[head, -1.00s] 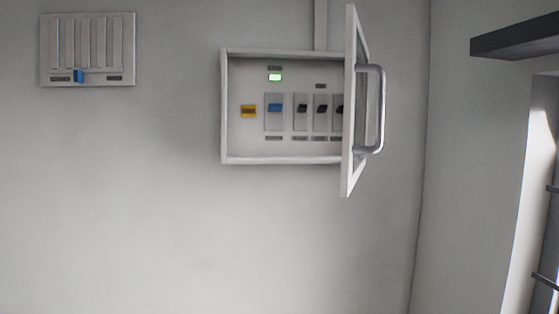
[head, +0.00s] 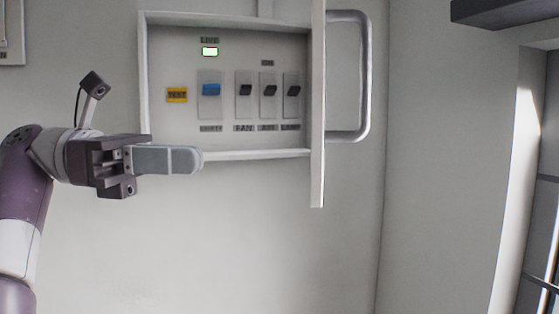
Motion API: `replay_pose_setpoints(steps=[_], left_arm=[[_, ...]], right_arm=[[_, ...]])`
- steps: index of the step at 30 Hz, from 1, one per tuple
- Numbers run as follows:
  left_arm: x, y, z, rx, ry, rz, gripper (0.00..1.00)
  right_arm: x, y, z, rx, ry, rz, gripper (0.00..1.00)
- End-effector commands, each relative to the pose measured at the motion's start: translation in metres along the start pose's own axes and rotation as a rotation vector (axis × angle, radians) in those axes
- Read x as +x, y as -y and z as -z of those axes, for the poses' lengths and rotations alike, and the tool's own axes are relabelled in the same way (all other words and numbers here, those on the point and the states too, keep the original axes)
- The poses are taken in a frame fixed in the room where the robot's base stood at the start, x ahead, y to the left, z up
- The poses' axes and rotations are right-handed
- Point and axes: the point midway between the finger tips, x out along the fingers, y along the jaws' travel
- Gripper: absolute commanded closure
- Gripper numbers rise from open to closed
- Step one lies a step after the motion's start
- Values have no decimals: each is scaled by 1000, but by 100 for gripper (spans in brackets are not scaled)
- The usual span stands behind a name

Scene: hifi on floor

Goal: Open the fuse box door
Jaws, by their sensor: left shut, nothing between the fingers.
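The fuse box (head: 230,154) is on the wall in the upper middle of the head view. Its door (head: 318,110) stands open, hinged on the right and seen nearly edge-on, with a grey bar handle (head: 364,75) on its right side. Inside are a yellow test button (head: 177,95), a blue switch (head: 210,90), several dark switches (head: 268,90) and a lit green-white indicator (head: 210,51). My left gripper (head: 198,160) is shut and empty, in front of the box's lower left edge. I cannot tell whether it touches the box. My right gripper is not in view.
Another wall panel (head: 10,32) is cut off at the upper left. A dark shelf or ledge (head: 500,12) juts in at the upper right, and a lit window or door frame (head: 515,190) is below it. The wall below the fuse box is clear.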

Motion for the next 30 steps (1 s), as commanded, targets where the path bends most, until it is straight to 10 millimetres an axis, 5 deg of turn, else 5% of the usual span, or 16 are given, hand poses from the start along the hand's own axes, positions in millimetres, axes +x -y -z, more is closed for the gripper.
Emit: replay_pose_setpoints(steps=[2,14,21,30], left_arm=[[8,-1,-13,-5,6,0,100],[49,0,-16,-8,5,2,100],[94,2,-5,-3,4,6,100],[115,0,-2,-2,4,2,100]], right_arm=[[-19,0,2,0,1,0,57],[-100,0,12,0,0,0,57],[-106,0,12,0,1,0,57],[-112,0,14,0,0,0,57]])
